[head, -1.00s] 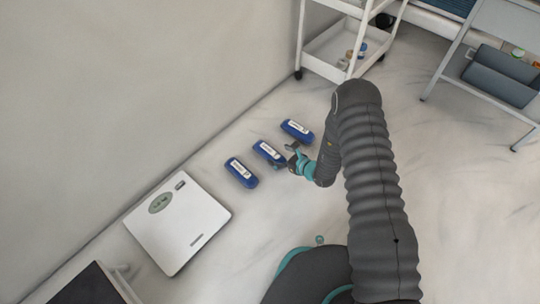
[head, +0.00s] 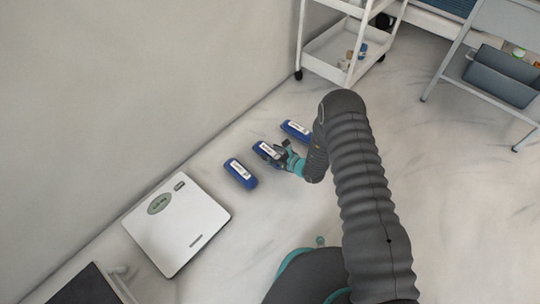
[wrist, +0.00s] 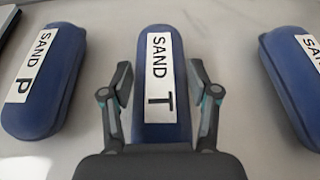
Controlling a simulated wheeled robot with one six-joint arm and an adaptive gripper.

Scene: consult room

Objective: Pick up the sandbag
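Three blue sandbags with white labels lie in a row on the floor. The middle sandbag (head: 265,150), labelled "SAND T", shows between my gripper's fingers in the wrist view (wrist: 158,72). My gripper (head: 280,152) is open, with one finger on each side of this sandbag and a gap on both sides; it also shows in the wrist view (wrist: 161,95). The sandbag labelled "SAND P" (wrist: 45,85) is on the left in the wrist view and in the head view (head: 240,173). The third sandbag (head: 296,131) is at the right, partly cut off in the wrist view (wrist: 295,80).
A white scale (head: 177,225) lies on the floor to the left of the sandbags. A white trolley (head: 325,62) stands behind them and a grey-shelved stand (head: 500,75) is at upper right. The wall runs along the left. The floor at right is clear.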

